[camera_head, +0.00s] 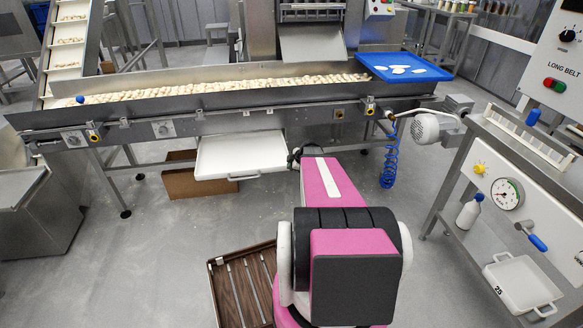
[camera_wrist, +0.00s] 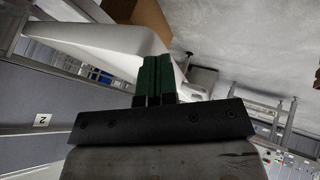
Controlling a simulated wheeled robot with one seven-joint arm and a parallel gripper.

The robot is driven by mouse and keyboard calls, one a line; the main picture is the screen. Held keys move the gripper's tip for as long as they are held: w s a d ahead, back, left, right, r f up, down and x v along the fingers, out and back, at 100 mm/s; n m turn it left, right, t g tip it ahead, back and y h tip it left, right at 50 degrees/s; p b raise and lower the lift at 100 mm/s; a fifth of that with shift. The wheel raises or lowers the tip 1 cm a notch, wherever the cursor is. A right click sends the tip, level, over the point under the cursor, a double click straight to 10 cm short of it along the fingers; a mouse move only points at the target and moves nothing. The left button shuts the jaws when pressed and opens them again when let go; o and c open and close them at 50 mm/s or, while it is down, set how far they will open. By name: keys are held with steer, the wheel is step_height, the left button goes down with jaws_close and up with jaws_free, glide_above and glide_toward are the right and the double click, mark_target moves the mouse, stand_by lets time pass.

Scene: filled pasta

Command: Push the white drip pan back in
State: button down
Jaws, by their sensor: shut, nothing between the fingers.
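The white drip pan (camera_head: 242,156) juts out from under the long conveyor in the head view, with a handle on its front edge. My gripper (camera_head: 294,156) is at the pan's right front corner, partly hidden behind my pink arm. In the wrist view the green fingers (camera_wrist: 157,78) are shut together and empty. The white pan (camera_wrist: 105,40) fills the upper left there, and the fingertips overlap its edge in the picture. I cannot tell whether they touch it.
The conveyor (camera_head: 225,108) carries pasta above the pan. A cardboard box (camera_head: 195,184) stands on the floor below it. A blue coiled hose (camera_head: 389,165) hangs to the right. A brown slatted tray (camera_head: 243,285) lies near my base. Open floor lies left of my arm.

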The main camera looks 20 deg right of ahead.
glide_toward(279, 144)
steer(key=x, duration=0.4)
steer(key=shift+w+f, duration=0.2)
steer(key=shift+w, duration=0.1)
steer(key=shift+s+a, duration=0.1)
steer(key=shift+s, duration=0.05)
